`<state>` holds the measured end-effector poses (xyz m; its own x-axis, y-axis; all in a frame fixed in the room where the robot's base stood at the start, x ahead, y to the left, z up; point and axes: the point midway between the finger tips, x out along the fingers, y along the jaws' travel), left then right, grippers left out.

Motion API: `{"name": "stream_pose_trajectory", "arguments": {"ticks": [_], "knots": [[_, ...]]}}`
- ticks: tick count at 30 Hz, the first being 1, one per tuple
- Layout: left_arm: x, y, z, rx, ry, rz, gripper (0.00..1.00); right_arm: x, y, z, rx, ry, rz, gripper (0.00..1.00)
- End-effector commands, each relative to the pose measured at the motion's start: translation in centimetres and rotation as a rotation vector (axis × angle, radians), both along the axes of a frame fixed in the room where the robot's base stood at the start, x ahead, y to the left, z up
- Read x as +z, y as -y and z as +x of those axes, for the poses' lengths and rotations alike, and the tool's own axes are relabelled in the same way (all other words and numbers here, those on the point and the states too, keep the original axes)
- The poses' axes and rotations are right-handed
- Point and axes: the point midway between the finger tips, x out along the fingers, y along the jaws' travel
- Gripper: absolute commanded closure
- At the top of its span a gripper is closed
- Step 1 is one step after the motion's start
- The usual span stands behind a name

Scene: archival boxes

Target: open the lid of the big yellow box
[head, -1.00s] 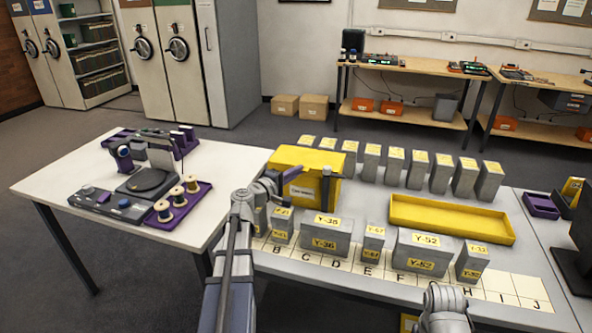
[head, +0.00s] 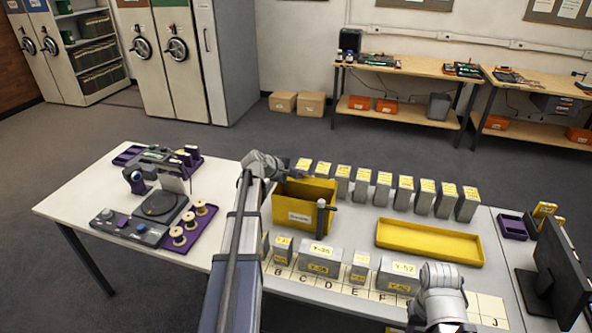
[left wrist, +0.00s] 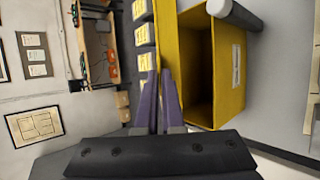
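The big yellow box (head: 292,214) stands at the left end of the grey table, with a white label on its front. Its top is open and its dark inside shows, also in the left wrist view (left wrist: 229,90). A yellow panel (left wrist: 168,35) stands along the box's far side in the left wrist view; it looks like the raised lid. My right gripper's fingers are out of view.
A grey post (head: 321,216) stands at the box's front right. Grey labelled boxes (head: 383,189) line the back, and others (head: 320,258) stand in front on lettered cards. A shallow yellow tray (head: 430,243) lies to the right. A white table (head: 85,205) holds instruments.

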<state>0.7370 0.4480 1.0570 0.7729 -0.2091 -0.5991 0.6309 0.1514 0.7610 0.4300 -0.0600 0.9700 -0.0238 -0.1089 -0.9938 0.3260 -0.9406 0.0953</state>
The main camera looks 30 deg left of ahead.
Motion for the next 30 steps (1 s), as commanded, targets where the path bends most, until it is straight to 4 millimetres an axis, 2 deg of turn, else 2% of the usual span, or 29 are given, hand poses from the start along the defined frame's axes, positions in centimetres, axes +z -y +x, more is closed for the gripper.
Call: {"name": "stream_pose_trajectory", "arguments": {"ticks": [1, 13, 21, 30], "knots": [[1.7, -0.2, 1.0, -0.003, -0.034, -0.008, 1.0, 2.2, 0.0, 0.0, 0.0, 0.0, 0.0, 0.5], [4.9, -1.5, 5.8, -0.002, -0.358, -0.085, 1.0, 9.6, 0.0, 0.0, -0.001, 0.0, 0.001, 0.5], [5.7, -2.1, 8.7, -0.002, -0.551, -0.132, 1.0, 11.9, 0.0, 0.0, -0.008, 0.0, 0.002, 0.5], [5.8, -2.5, 10.4, 0.0, -0.598, -0.142, 1.0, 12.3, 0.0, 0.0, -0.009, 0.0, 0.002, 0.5]]}}
